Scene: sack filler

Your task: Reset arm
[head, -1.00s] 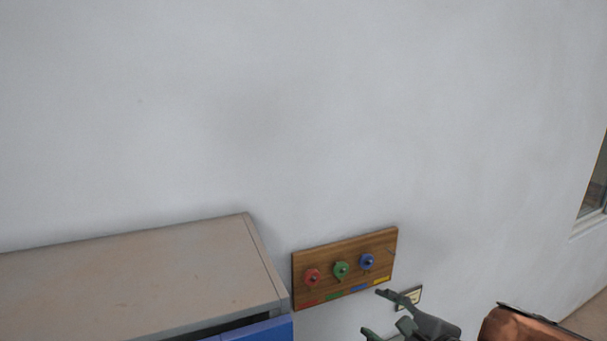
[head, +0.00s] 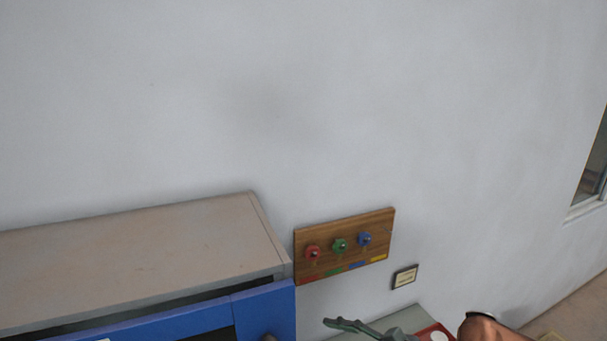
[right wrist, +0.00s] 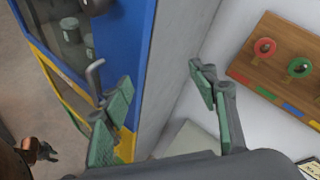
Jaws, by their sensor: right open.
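My right gripper (right wrist: 162,90) is open and empty in the right wrist view. Its green-padded fingers stand apart, with the cabinet's side edge behind the gap. In the head view part of the right gripper (head: 358,327) shows at the bottom edge, below the key board, next to my copper-coloured arm link. A dark claw shape beside a copper part, low at the left of the right wrist view, seems to be my left gripper (right wrist: 46,152). It is too small to tell whether it is open. The left gripper is not clear in the head view.
A grey-topped cabinet (head: 140,260) with a blue door (head: 265,312) stands at left, its door frame near my right gripper. A wooden board (head: 345,262) with red, green and blue tags hangs on the wall. A small plaque (head: 405,277) hangs beside it. A red tray (head: 430,331) shows below.

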